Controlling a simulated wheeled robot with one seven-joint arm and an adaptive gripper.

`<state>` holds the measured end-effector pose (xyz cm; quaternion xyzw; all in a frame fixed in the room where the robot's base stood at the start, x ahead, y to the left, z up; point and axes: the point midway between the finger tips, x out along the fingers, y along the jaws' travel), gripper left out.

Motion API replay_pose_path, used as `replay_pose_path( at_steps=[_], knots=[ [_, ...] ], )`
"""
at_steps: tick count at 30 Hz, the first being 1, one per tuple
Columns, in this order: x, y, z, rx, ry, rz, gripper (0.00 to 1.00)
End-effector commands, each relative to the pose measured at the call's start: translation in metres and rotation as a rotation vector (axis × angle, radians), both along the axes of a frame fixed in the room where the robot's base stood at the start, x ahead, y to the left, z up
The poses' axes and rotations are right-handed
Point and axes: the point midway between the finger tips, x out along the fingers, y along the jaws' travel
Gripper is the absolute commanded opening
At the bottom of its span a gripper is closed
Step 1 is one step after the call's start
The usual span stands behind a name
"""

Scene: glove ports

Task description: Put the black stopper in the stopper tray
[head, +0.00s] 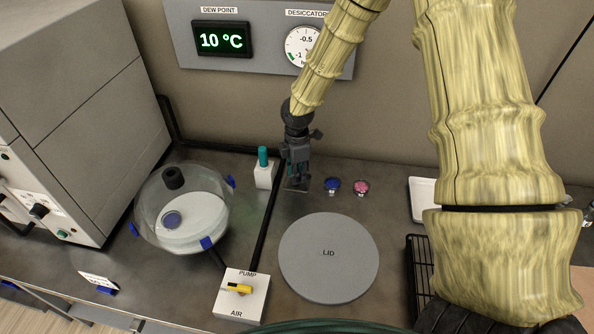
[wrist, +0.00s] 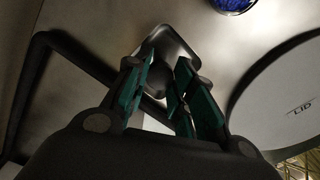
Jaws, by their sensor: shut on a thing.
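My gripper (head: 297,174) points down at the back of the bench, just above a small stopper tray (head: 290,187). In the wrist view my gripper (wrist: 164,92) has its teal-padded fingers closed around a dark rounded piece, the black stopper (wrist: 157,80). The fingers hide part of it. The square, round-cornered tray (wrist: 187,39) shows beyond the fingertips, under the stopper. I cannot tell whether the stopper touches the tray. In the head view the gripper hides the stopper.
A glass desiccator (head: 185,213) with a black neck piece (head: 172,177) stands left. A grey lid disc (head: 329,258) lies in front of the tray. Blue (head: 332,184) and pink (head: 361,187) dishes sit right of it. A teal-topped white block (head: 264,171) stands close left, by a black hose.

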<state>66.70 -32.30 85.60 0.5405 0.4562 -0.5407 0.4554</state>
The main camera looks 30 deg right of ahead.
Motion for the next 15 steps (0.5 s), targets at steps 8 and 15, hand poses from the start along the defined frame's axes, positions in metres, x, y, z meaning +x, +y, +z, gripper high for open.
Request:
replay_pose_path(
  at_steps=[8,15],
  knots=[
    [0.0001,-0.0002,-0.0016,0.0,0.0,-0.001,0.15],
    [0.0002,-0.0001,-0.0028,0.0,-0.001,-0.001,0.46]
  ],
)
